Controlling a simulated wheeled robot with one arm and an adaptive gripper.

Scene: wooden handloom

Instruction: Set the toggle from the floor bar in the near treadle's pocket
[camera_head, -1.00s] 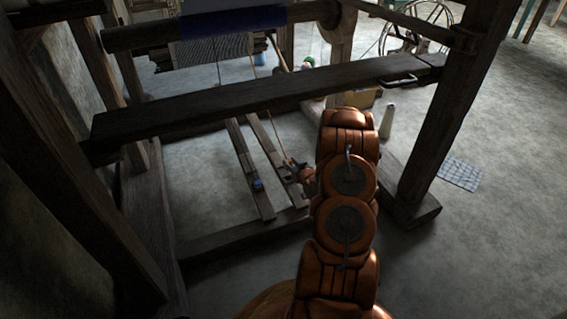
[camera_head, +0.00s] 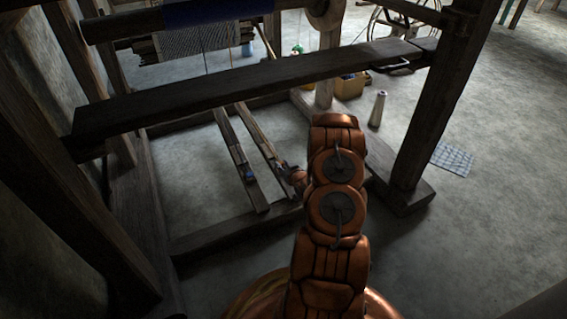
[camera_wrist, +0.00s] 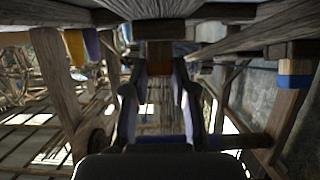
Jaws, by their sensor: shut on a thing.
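Two wooden treadles run side by side under the loom in the head view. The left treadle (camera_head: 238,160) bears a blue band near its front end. The right treadle (camera_head: 259,135) ends close to my gripper (camera_head: 284,170), which is small, dark and partly hidden by my wrist. In the wrist view my gripper (camera_wrist: 159,72) has its two fingers close around a small brown piece (camera_wrist: 159,68), which seems to be the toggle. Its outline merges with the wood behind it. A blue-banded wooden bar (camera_wrist: 294,78) shows at the right there. I cannot make out the pocket.
A thick beam (camera_head: 240,92) crosses above the treadles, close beyond my arm. A right post (camera_head: 440,100) and a floor rail (camera_head: 235,232) bound the space. Floor on the right is mostly clear.

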